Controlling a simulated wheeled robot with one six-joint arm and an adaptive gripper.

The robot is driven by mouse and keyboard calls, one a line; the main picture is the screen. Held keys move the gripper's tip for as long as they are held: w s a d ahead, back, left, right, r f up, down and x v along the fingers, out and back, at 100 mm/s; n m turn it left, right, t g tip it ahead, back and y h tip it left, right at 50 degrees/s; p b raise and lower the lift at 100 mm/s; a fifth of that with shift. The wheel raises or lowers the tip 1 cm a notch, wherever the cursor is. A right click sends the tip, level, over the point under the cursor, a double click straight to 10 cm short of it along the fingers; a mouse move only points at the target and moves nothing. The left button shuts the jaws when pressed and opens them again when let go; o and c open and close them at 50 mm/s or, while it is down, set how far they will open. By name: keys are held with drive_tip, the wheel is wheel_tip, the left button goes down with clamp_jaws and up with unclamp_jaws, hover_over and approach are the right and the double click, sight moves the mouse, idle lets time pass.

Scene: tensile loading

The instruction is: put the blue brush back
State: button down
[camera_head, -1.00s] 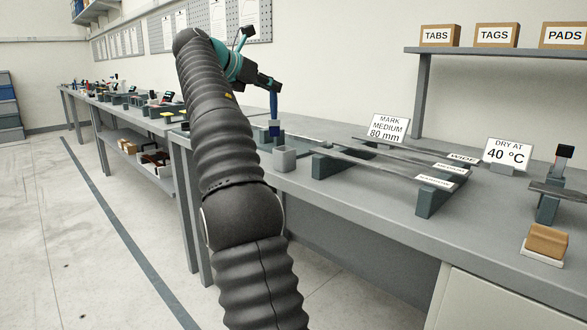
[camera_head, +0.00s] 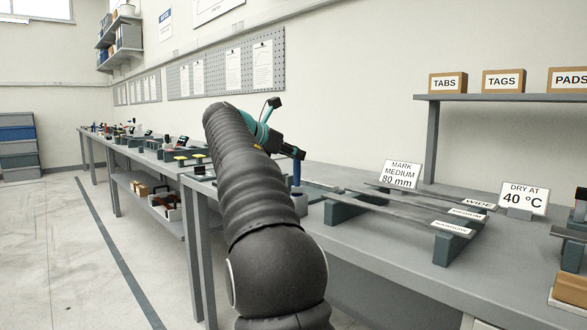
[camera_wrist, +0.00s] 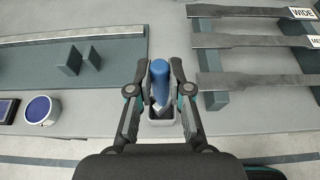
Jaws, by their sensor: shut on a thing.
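The blue brush (camera_head: 296,172) hangs upright from my gripper (camera_head: 299,154) in the head view. In the wrist view its blue handle (camera_wrist: 160,80) stands between the two fingers of my gripper (camera_wrist: 160,66), which are shut on it. A small grey square cup (camera_head: 300,204) is directly below the brush; it also shows in the wrist view (camera_wrist: 161,121). The lower end of the brush meets the cup's opening in the pictures. I cannot tell how deep it is inside. My arm hides part of the cup's left side.
Metal strips lie on dark supports (camera_head: 446,248) to the right, with labels such as WIDE. Sign cards (camera_head: 401,174) stand behind. In the wrist view, a dark tray (camera_wrist: 100,62) lies left and a round blue-topped container (camera_wrist: 42,110) sits near the bench edge.

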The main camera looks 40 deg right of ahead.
drive_tip(key=shift+f+b, duration=0.3)
drive_tip(key=shift+f, duration=1.2)
drive_tip(key=c, duration=1.1)
unclamp_jaws()
drive_tip(key=w+p+v, duration=0.1)
drive_tip(key=v, duration=1.1)
drive_tip(key=shift+s, duration=0.45)
